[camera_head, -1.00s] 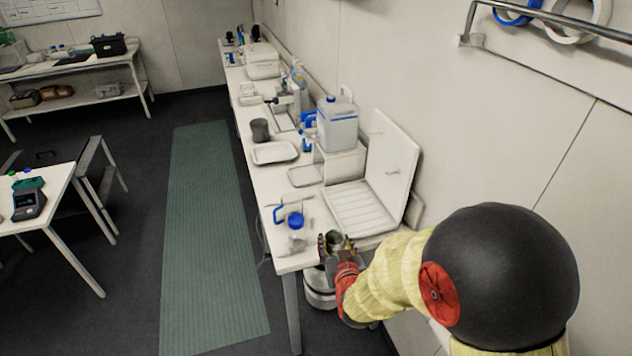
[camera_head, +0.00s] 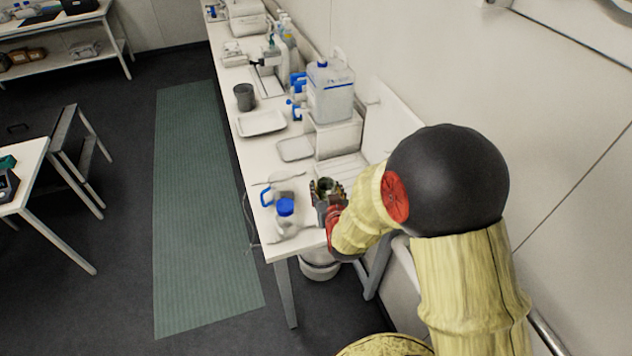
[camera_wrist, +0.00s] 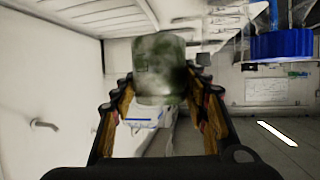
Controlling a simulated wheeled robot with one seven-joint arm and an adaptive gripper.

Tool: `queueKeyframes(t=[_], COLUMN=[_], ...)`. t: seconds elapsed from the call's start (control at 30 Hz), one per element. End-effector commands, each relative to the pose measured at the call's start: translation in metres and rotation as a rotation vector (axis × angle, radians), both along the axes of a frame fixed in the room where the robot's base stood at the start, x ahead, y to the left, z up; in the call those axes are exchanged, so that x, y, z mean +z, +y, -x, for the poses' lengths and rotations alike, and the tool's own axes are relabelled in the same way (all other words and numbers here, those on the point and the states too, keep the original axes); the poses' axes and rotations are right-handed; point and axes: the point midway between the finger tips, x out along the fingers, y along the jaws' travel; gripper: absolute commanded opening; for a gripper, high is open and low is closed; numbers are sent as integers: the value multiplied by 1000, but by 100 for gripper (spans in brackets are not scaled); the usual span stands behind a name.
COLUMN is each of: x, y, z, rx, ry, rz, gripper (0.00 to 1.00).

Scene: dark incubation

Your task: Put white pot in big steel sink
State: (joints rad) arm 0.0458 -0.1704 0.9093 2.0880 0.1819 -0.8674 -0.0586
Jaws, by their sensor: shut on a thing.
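My gripper (camera_head: 328,196) is over the right side of the long white bench, near its front end. In the wrist view my gripper (camera_wrist: 160,100) has its fingers on both sides of a pale, mottled grey-green pot (camera_wrist: 160,68), which it grips. The pot also shows small in the head view (camera_head: 327,186), largely hidden by the fingers. Its colour looks greenish, so I cannot tell for sure that it is the white pot. I cannot make out a big steel sink in either view.
A blue-capped jar (camera_head: 285,208) stands just left of my gripper. Behind are a ridged white tray (camera_head: 343,167), a large clear jug (camera_head: 330,92) on a white box, shallow trays (camera_head: 262,123) and a grey cup (camera_head: 244,97). A green floor mat (camera_head: 200,220) lies left, clear.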

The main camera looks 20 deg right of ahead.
Motion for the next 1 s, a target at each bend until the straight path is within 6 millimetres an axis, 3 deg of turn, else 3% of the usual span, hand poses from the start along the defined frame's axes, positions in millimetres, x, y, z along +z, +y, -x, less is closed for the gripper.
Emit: queueKeyframes(t=[0.2,0.5,0.8,1.0], x=[-23,-66,-80,-108], y=[-5,-9,-10,-10], z=[-46,-82,-95,-95], rx=[-1,-1,0,0], ry=[1,1,0,2], rz=[0,0,0,1], gripper=[18,18,18,18])
